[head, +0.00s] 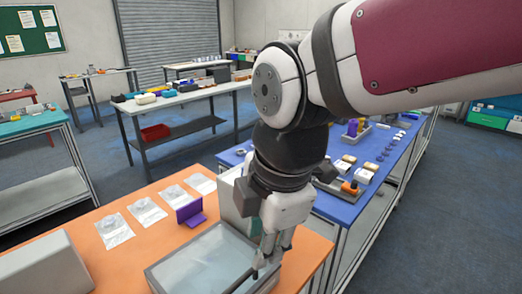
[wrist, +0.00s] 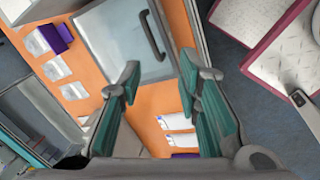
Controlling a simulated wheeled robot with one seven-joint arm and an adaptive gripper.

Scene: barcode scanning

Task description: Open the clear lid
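The clear lid (head: 203,264) is a pale see-through pane in a grey frame, lying flat on the orange table at the bottom of the head view. It also shows at the top of the wrist view (wrist: 115,35), with a dark bar handle (wrist: 153,36) along its right side. My gripper (head: 266,262) points down over the lid's right side in the head view. In the wrist view my gripper (wrist: 160,72) has its two teal-padded fingers spread apart with nothing between them. The handle lies beyond the fingertips; I cannot tell the height gap.
On the orange table (head: 110,268) stand clear bags (head: 147,211), a purple holder (head: 190,211) and a grey box (head: 45,266) at left. A blue table (head: 340,207) with small items adjoins at right. White papers (wrist: 180,122) show between the fingers' bases.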

